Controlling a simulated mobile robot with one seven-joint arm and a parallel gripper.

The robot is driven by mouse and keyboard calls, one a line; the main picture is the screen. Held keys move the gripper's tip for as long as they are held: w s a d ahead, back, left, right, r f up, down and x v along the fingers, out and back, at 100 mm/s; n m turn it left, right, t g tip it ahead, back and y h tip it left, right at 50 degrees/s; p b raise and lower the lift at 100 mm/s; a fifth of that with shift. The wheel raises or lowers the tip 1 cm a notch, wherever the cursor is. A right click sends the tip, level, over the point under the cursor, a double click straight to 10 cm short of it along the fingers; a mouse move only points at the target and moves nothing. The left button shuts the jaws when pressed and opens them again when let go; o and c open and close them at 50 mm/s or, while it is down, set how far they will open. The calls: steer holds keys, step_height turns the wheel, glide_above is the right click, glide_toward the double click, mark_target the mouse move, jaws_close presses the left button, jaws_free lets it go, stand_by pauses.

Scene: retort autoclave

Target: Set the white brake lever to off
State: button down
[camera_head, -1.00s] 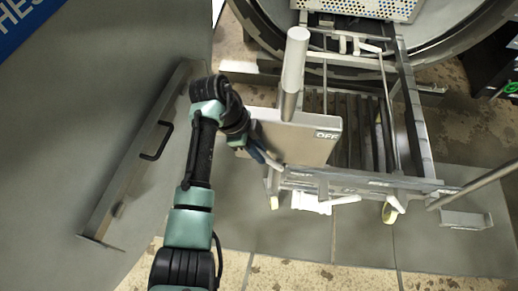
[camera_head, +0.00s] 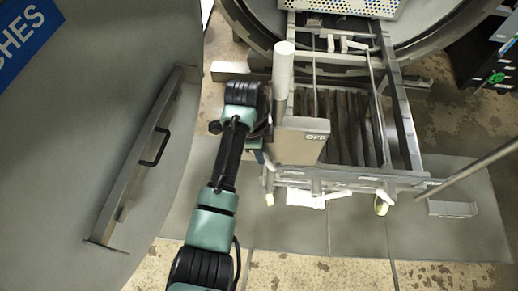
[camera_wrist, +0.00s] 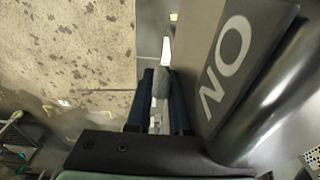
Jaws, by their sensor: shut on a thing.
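In the wrist view, the box face (camera_wrist: 228,60) carries large white letters reading ON, seen turned. In the head view, the box (camera_head: 298,148) carries the word OFF at its upper right. My gripper (camera_head: 260,154) is at the box's left side, and its fingers are mostly hidden there by my wrist.
A thick round post (camera_head: 283,70) rises by the box. The trolley frame (camera_head: 405,130) stands before the round autoclave opening. A white piece (camera_head: 305,197) lies low under its front edge. The large door (camera_head: 90,150) with a black handle stands left. Tiled floor (camera_head: 290,232) is open in front.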

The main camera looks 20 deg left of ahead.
steer(key=c, duration=0.8)
jaws_free()
steer(key=r, duration=0.4)
steer(key=a+r+p, duration=0.1)
steer(key=r, duration=0.3)
steer(key=r+p, duration=0.1)
steer(key=r, duration=0.4)
steer(key=shift+s+a, duration=0.3)
steer(key=shift+a, duration=0.05)
steer(key=shift+c, duration=0.2)
